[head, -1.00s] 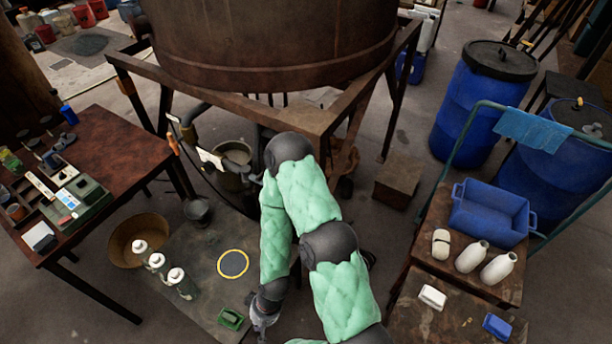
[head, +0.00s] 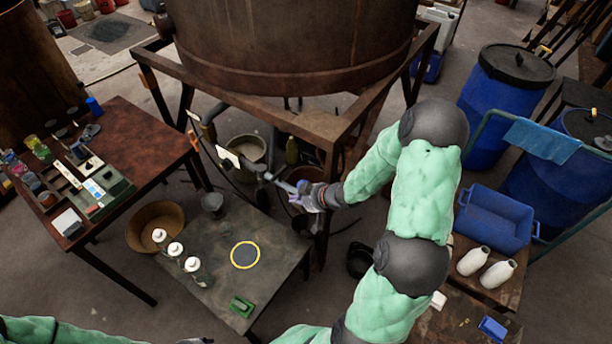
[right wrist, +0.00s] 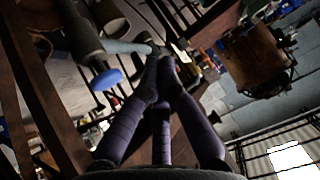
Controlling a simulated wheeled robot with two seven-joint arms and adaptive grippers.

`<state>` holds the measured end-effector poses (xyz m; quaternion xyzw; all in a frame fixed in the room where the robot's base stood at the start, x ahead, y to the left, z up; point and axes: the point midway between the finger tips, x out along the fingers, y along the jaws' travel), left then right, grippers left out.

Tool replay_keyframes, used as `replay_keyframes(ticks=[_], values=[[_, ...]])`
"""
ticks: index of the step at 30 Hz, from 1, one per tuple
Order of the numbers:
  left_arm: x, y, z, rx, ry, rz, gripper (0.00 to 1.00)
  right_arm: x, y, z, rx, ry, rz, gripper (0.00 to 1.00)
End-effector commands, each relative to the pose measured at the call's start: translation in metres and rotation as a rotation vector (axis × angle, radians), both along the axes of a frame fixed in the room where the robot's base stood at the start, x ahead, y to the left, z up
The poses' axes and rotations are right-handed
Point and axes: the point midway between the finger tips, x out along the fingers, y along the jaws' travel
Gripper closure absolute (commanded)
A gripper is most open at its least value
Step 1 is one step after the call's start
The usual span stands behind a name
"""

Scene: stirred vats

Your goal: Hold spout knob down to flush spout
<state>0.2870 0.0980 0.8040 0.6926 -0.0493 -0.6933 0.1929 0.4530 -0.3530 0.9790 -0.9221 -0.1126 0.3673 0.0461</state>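My right gripper (head: 297,194) reaches under the big brown vat (head: 290,50), beside the spout pipework (head: 262,172). In the right wrist view its dark purple fingers (right wrist: 162,66) come together at the tips, with nothing visible between them. A grey pipe (right wrist: 128,47) ends close beyond the fingertips; I cannot tell whether they touch. A round blue knob-like piece (right wrist: 106,79) sits under this pipe, left of the fingertips and apart from them. In the head view the knob is too small to make out. My left arm shows only at the bottom left; its gripper is out of view.
A pail (head: 248,149) stands under the vat frame (head: 345,120). A low table (head: 215,245) with white-topped bottles (head: 176,250) and a green brush (head: 241,306) stands in front. A blue crate (head: 495,214) and white bottles (head: 473,261) are at right.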

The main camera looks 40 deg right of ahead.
Motion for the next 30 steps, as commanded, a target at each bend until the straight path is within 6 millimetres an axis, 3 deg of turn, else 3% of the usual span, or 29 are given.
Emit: replay_keyframes(ticks=[1, 3, 6, 10, 23, 30], values=[[0.0, 0.0, 0.01, 0.0, 0.0, 0.0, 0.6, -0.005, -0.023, 0.026, -0.048, -0.034, 0.008, 1.0], [0.0, 0.0, 0.016, 0.0, 0.0, 0.0, 0.6, -0.012, -0.045, 0.048, -0.103, -0.063, 0.032, 1.0], [0.0, 0.0, 0.022, 0.0, 0.0, 0.0, 0.6, -0.023, -0.068, 0.072, -0.167, -0.086, 0.063, 1.0], [0.0, 0.0, 0.026, 0.0, 0.0, 0.0, 0.6, -0.033, -0.083, 0.088, -0.219, -0.096, 0.09, 1.0], [0.0, 0.0, 0.025, 0.0, 0.0, 0.0, 0.6, -0.036, -0.088, 0.091, -0.236, -0.096, 0.103, 1.0], [0.0, 0.0, 0.016, 0.0, 0.0, 0.0, 0.6, -0.021, -0.083, 0.076, -0.234, -0.096, 0.105, 1.0]])
